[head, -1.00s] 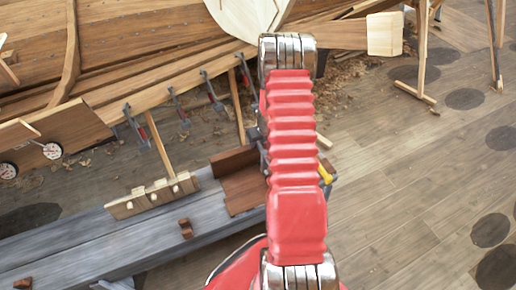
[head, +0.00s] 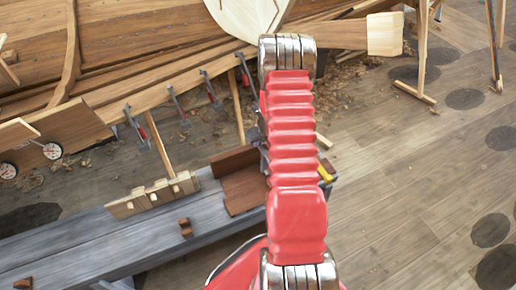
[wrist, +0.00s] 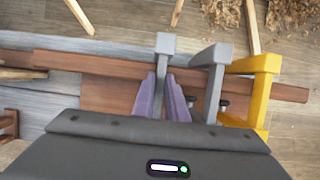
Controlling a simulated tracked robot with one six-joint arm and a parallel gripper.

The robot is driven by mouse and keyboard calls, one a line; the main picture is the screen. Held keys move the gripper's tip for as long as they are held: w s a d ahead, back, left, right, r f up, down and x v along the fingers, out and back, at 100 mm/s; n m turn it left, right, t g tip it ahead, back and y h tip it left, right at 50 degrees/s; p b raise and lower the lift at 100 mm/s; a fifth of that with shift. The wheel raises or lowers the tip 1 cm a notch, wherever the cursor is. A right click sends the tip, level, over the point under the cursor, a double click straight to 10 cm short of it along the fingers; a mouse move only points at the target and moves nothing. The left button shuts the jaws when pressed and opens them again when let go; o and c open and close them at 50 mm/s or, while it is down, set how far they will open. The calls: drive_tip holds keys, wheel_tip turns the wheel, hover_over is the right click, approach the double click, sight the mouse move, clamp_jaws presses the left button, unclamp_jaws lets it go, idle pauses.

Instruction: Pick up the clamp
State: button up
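In the wrist view, a grey clamp (wrist: 164,52) stands at a reddish-brown board, its bar running down between my gripper's two purple fingers (wrist: 161,80). The fingers are close on both sides of the bar; I cannot tell whether they press on it. The lower part of this clamp is hidden by the fingers and the dark gripper body. A second grey clamp (wrist: 211,80) and a yellow clamp (wrist: 262,66) stand just to the right, apart from the fingers. In the head view, my arm hides my gripper and most of this spot; part of the yellow clamp shows (head: 325,172).
The board (wrist: 100,66) lies across a grey bench (head: 75,238). Several more clamps (head: 173,103) hang along the hull edge (head: 140,100). A notched wooden block (head: 153,196) and small brown blocks (head: 186,228) sit on the bench. Open floor (head: 400,200) lies right.

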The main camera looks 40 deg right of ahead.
clamp_jaws()
idle(0.9)
drive_tip(key=shift+r, duration=0.15)
wheel_tip(320, 180, up, 18)
idle(1.1)
drive_tip(key=shift+r, duration=0.1)
idle(0.5)
